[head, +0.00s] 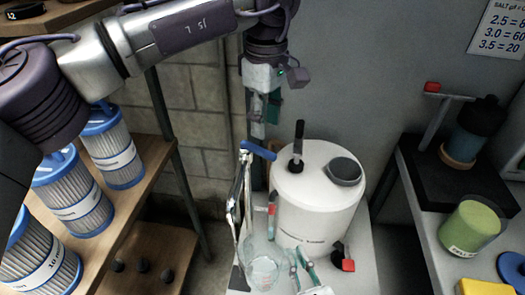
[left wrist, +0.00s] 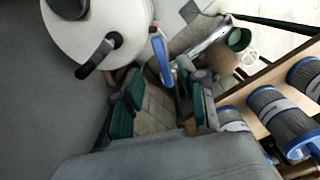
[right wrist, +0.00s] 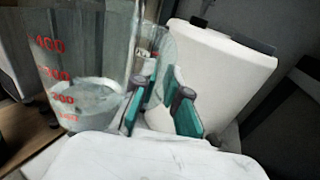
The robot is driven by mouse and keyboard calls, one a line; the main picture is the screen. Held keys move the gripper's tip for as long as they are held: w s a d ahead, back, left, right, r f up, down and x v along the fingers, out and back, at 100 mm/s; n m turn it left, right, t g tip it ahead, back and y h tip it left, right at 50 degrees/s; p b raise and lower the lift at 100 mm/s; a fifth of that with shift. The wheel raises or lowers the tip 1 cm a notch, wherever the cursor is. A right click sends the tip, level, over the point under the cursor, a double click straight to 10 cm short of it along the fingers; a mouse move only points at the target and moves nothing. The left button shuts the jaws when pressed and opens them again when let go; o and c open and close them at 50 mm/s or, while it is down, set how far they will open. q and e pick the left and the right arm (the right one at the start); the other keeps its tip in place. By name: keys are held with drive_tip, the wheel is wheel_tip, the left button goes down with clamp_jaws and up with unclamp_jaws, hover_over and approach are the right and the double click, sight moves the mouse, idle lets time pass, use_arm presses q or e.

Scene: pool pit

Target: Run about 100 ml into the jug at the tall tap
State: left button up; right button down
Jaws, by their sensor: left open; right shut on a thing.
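The clear jug (head: 264,270) with red marks stands low beside the tall chrome tap (head: 238,205). In the right wrist view the jug (right wrist: 85,50) is large and upright, with clear water in its lower part; the marks are only partly readable. My right gripper (head: 303,266) is shut on the jug's clear handle, with teal fingers either side of it in the right wrist view (right wrist: 162,112). My left gripper (head: 264,118) is open and empty, pointing down above the tap's blue lever (head: 258,150). The lever (left wrist: 162,62) lies beyond the fingers in the left wrist view.
Blue-ended filters (head: 115,150) fill the left shelf. A green tub (head: 470,228) stands on the right bench.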

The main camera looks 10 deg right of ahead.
sight(266, 151)
use_arm(q)
wheel_tip(266, 151, down, 7)
drive_tip(key=shift+r, duration=0.1)
idle(0.3)
clamp_jaws()
